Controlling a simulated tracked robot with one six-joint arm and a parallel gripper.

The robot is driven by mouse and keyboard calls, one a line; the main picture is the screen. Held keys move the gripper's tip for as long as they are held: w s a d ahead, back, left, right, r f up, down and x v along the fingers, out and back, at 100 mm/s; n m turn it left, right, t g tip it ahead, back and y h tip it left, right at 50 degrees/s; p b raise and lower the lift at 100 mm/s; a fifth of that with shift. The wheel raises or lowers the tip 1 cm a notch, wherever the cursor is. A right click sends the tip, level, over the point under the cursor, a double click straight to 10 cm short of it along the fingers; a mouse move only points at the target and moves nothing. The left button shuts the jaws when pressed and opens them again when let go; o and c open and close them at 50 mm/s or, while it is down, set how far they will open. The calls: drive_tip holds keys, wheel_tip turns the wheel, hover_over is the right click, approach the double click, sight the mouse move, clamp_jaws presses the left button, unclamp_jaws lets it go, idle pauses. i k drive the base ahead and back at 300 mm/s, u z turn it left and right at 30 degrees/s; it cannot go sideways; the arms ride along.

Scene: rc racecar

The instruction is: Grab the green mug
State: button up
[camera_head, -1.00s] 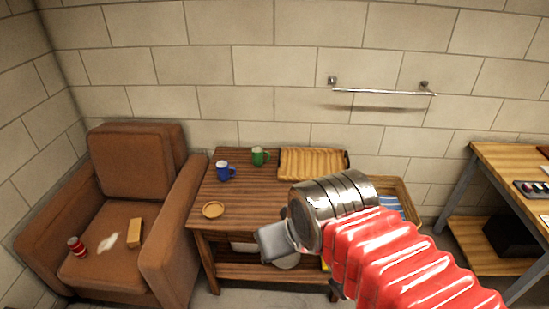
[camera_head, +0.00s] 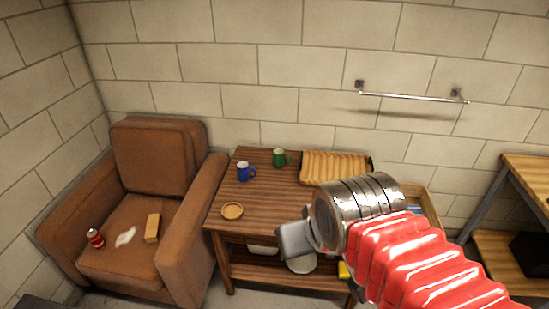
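The green mug (camera_head: 279,158) stands upright at the back of the wooden table (camera_head: 262,208), with its handle to the right. A blue mug (camera_head: 243,172) stands to its left and a little nearer. My gripper (camera_head: 292,240) is in front of the table's front edge, lower in the picture than the green mug and apart from it. I see the gripper only as a grey block at the end of my red arm, so its finger opening is not clear.
A small round wooden dish (camera_head: 232,211) lies near the table's front left. A ridged wooden tray (camera_head: 334,168) lies right of the green mug. A brown armchair (camera_head: 155,165) stands at left, with a red can (camera_head: 95,238) and a tan block (camera_head: 152,228) on its seat.

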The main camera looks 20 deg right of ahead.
sight(279, 153)
drive_tip(key=i, duration=0.9)
drive_tip(key=z, duration=0.05)
